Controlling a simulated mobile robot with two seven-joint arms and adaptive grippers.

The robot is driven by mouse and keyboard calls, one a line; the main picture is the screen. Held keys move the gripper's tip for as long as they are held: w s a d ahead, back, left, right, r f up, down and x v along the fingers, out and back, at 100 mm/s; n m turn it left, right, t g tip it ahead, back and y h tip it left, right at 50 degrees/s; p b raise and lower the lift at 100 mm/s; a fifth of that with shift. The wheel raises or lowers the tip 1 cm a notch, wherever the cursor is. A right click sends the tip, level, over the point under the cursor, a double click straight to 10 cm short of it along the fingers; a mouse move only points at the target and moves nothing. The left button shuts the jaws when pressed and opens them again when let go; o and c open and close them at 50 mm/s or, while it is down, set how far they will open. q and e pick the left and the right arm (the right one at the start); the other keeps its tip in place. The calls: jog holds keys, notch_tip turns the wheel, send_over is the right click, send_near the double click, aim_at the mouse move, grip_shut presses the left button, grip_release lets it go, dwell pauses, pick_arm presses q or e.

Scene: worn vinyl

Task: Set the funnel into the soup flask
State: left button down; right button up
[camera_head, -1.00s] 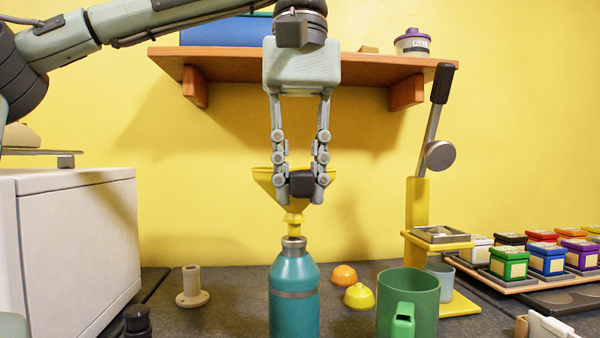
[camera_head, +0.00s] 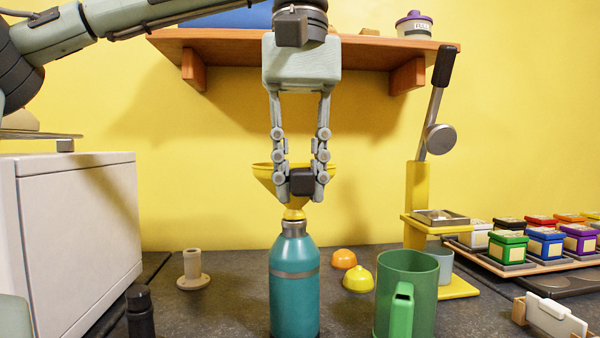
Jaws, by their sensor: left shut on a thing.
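The teal soup flask (camera_head: 294,291) stands upright on the dark counter, with a bare metal neck (camera_head: 294,229) at its top. The yellow funnel (camera_head: 264,174) is upright directly above the flask, its lower part meeting the flask's mouth. Its spout is hidden, apparently inside the neck. My left gripper (camera_head: 302,183) points straight down and is shut on the funnel by a dark block at the funnel's front. My right gripper is not in view.
A green mug (camera_head: 407,290) stands close to the right of the flask. Orange (camera_head: 343,259) and yellow (camera_head: 358,279) domes lie behind it. A beige spool (camera_head: 192,270) and black bottle (camera_head: 140,312) are left. A yellow lever press (camera_head: 416,200) and shelf (camera_head: 350,50) are behind.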

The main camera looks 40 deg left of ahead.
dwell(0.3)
pick_arm(q)
jog(key=c, duration=1.3)
grip_release()
jog(key=o, duration=0.3)
jog(key=shift+r, duration=0.1)
jog(key=shift+r+p, duration=1.05)
jog(key=shift+p, duration=0.4)
jog(key=shift+r, duration=1.05)
